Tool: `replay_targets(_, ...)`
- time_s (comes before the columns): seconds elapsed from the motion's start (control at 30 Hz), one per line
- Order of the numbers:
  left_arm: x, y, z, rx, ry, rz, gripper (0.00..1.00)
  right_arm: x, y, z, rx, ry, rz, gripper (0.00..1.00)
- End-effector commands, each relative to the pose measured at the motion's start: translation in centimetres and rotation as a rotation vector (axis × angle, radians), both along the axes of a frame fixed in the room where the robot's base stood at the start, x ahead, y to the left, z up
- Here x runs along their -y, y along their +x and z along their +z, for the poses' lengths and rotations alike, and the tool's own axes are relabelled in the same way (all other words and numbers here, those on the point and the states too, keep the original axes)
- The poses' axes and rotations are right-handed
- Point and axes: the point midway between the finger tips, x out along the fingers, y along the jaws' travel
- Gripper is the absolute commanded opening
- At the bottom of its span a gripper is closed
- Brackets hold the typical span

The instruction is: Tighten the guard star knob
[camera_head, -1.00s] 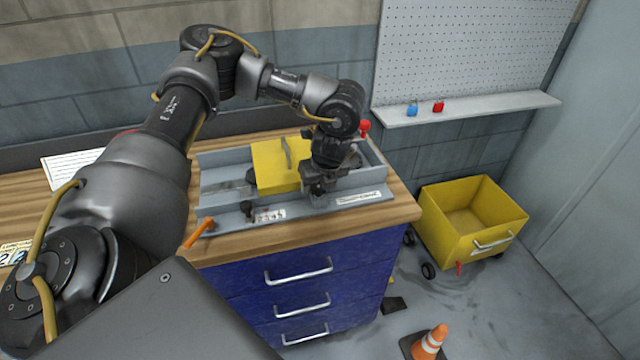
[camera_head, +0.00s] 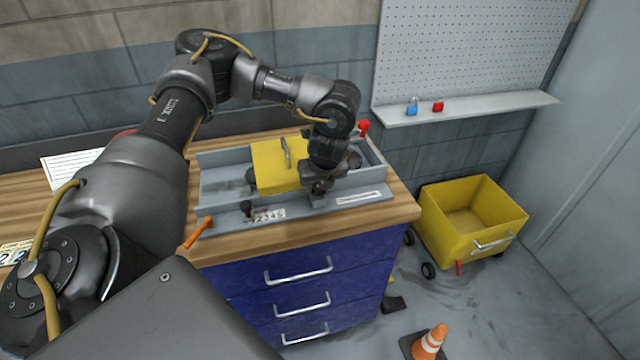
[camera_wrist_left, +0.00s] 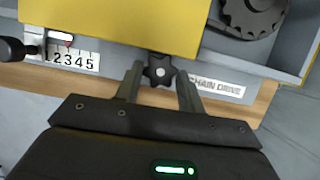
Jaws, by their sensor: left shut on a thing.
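The guard star knob (camera_wrist_left: 160,70) is a small black star-shaped knob at the front edge of the yellow guard (camera_wrist_left: 130,18). In the left wrist view it sits between the fingertips of my left gripper (camera_wrist_left: 158,80), which is shut on it. In the head view my left gripper (camera_head: 318,192) reaches down at the right front of the yellow guard (camera_head: 272,168) and hides the knob. The guard sits in a grey runout tray (camera_head: 222,192). My right gripper is not in view.
A black lever knob and a number scale (camera_wrist_left: 72,58) lie left of the star knob, and a toothed wheel (camera_wrist_left: 252,12) behind right. An orange-handled tool (camera_head: 200,231) lies at the bench's front edge. A red knob (camera_head: 364,126) stands behind. A yellow cart (camera_head: 470,225) is right.

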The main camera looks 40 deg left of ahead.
Motion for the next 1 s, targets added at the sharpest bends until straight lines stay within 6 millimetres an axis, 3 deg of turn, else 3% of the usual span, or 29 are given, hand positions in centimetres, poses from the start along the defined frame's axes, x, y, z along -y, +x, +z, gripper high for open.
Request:
replay_targets(0.6,-0.4,-0.4,-0.2,-0.001,0.0,-0.391,0.16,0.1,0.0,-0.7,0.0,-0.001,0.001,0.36)
replay_targets(1.0,-0.5,-0.4,0.0,-0.002,0.001,-0.478,0.16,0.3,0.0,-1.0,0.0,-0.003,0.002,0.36)
